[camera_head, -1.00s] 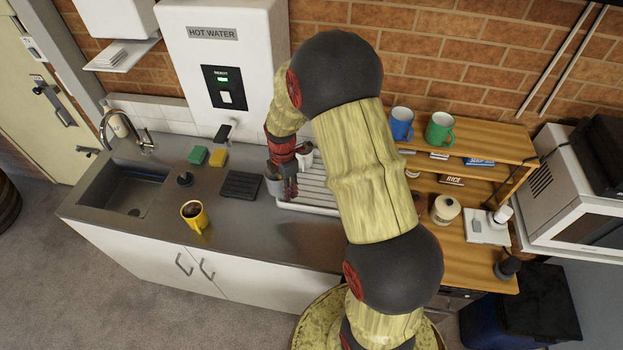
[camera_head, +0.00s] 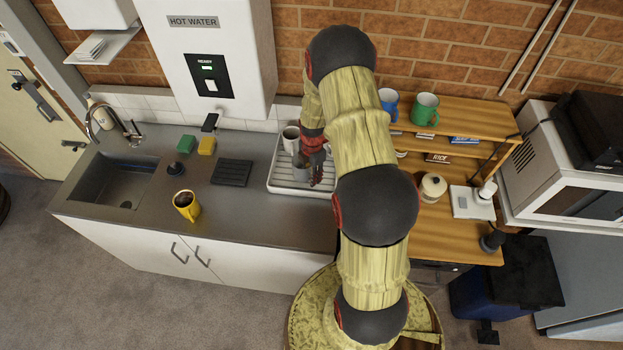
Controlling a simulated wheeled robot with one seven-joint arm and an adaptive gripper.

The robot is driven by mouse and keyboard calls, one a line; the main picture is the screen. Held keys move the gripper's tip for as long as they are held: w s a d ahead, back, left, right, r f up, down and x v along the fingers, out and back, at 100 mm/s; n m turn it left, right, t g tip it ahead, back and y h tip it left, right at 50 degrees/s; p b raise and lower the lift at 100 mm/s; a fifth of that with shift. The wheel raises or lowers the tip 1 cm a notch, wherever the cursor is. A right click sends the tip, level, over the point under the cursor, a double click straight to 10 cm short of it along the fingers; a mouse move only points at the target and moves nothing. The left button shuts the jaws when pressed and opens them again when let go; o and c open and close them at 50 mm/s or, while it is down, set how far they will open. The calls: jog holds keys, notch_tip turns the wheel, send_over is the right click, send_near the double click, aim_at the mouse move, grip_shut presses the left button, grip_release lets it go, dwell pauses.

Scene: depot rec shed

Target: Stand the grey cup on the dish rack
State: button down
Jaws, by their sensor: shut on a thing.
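The grey cup (camera_head: 301,172) is upright over the left half of the white dish rack (camera_head: 284,187). My gripper (camera_head: 315,174) is shut on it from its right side, and my fingers and arm hide part of it. I cannot tell whether the cup's base touches the rack or is slightly above it. The rack's right part is hidden behind my arm.
A white cup (camera_head: 291,137) stands at the rack's back left, close behind the grey cup. A black ribbed mat (camera_head: 232,172) and a yellow mug (camera_head: 186,205) with dark contents are to the left. Blue (camera_head: 389,101) and green (camera_head: 425,108) mugs stand on the wooden shelf.

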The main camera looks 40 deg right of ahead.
jog(key=shift+f+p, duration=0.35)
jog(key=shift+f, duration=1.1)
jog(key=shift+s+a+f+b, duration=0.2)
jog(key=shift+s+f+b, duration=0.15)
jog(key=shift+f+b, duration=0.35)
jog(key=c, duration=1.8)
grip_release()
jog(key=o, duration=0.4)
jog(key=shift+d+f, duration=0.15)
jog(key=shift+f, duration=0.1)
jog(key=shift+w+r, duration=0.15)
jog(key=shift+w, duration=0.15)
jog(key=shift+r, duration=0.1)
jog(key=shift+r, duration=0.15)
